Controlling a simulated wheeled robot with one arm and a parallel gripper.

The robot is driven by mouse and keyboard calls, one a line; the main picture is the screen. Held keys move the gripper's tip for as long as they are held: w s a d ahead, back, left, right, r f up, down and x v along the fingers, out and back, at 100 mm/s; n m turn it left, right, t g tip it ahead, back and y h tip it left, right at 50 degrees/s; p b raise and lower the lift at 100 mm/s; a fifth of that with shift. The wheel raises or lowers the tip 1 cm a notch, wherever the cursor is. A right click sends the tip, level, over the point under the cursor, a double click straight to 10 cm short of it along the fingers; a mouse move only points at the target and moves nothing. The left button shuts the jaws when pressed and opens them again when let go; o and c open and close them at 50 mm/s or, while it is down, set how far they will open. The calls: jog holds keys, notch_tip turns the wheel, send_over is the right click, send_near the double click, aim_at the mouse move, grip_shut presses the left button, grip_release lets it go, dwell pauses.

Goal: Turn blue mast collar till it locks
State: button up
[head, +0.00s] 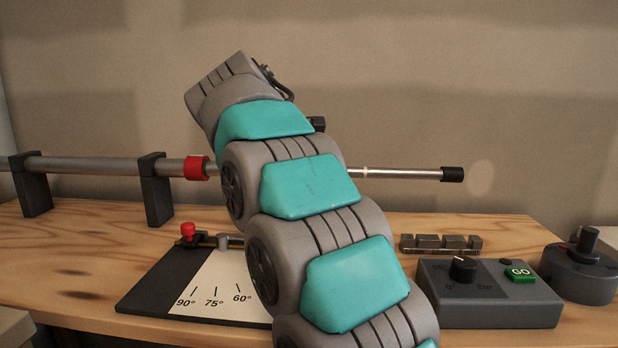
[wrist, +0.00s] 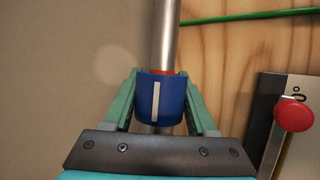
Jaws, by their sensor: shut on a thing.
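The blue mast collar (wrist: 172,100) sits around the silver mast (wrist: 166,35) in the wrist view, with a white line on the side facing me. A thin red edge (wrist: 161,72) shows at its far end; I cannot tell whether it locks there. My gripper (wrist: 158,76) is shut on the collar, one green finger on each side. In the head view my arm hides the gripper and the blue collar. The mast (head: 90,166) lies level there, with a red collar (head: 196,168) left of my arm and a thinner rod with a black tip (head: 452,174) to the right.
Two dark posts (head: 156,190) carry the mast above the wooden bench (head: 60,240). An angle plate (head: 150,290) with a red knob (head: 187,229) lies in front, also beside my gripper in the wrist view. A control box with a green GO button (head: 521,273) stands right.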

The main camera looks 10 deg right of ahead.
jog(key=shift+f+g, duration=0.2)
jog(key=shift+g, duration=0.1)
dwell(0.4)
jog(key=o, duration=1.3)
jog(key=shift+o, duration=0.2)
jog(key=shift+r, duration=0.1)
jog(key=shift+s+r, duration=0.1)
